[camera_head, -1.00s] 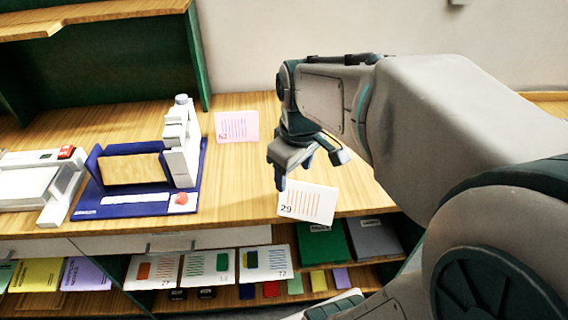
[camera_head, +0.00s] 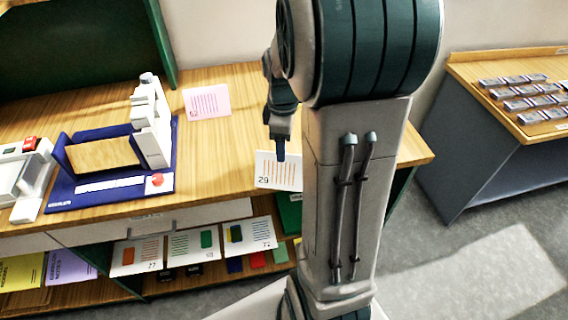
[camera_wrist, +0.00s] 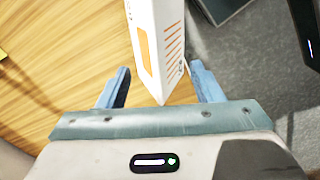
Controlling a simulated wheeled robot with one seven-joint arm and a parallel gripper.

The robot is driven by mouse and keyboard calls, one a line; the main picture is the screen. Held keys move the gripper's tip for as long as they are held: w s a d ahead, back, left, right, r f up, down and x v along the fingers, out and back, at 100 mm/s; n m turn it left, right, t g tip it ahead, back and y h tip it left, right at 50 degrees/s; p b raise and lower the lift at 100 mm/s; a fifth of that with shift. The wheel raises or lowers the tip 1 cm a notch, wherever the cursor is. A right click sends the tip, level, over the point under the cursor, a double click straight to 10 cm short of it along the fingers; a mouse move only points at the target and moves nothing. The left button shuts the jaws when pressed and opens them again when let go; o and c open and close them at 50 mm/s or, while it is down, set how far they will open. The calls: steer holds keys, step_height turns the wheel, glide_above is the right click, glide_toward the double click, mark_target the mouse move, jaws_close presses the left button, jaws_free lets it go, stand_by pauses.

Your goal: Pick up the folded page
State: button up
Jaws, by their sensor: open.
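A white folded page (camera_head: 278,174) marked 29, with orange lines, stands on the wooden table near its front right edge. In the wrist view the page (camera_wrist: 157,40) shows as a narrow folded shape, its near end between the fingers. My gripper (camera_head: 281,152) is pointed down at the page's upper edge in the head view. In the wrist view my gripper (camera_wrist: 160,82) is open, with one blue finger on each side of the page and gaps visible. I cannot tell whether either finger touches it. My arm hides part of the table to the right.
A pink page (camera_head: 207,102) stands farther back. A blue-based device (camera_head: 122,190) with a white post is to the left. Below, a shelf holds several cards, including one marked 72 (camera_head: 250,236). Another table (camera_head: 500,75) with several small packs stands at right.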

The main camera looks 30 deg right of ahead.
mark_target(284, 165)
steer(key=shift+w+d+f+p, duration=0.1)
steer(key=shift+f+p, duration=0.25)
steer(key=shift+f, duration=1.05)
steer(key=shift+d+f+p, duration=0.1)
steer(key=shift+f+p, duration=0.2)
steer(key=shift+f, duration=1.1)
jaws_close()
